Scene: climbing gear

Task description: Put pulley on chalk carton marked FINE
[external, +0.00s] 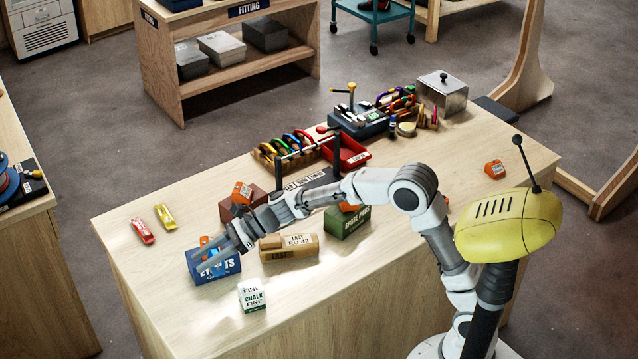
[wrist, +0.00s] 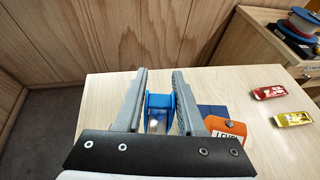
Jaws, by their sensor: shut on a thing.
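My gripper (external: 218,256) is shut on a small blue pulley (wrist: 160,104), which sits between the two grey fingers in the wrist view. In the external view the gripper is over the blue carton (external: 226,268) at the left front of the bench, and I cannot make out the pulley clearly against it. The chalk carton marked FINE (external: 252,297) is a small white box with green print, upright near the bench's front edge, in front and to the right of the gripper. It does not show in the wrist view.
A tan LAST box (external: 289,246), a green box (external: 346,222) and a dark red box (external: 240,202) stand close by. Red (external: 142,231) and yellow (external: 165,216) packets lie left. The bench left of the chalk carton is bare.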

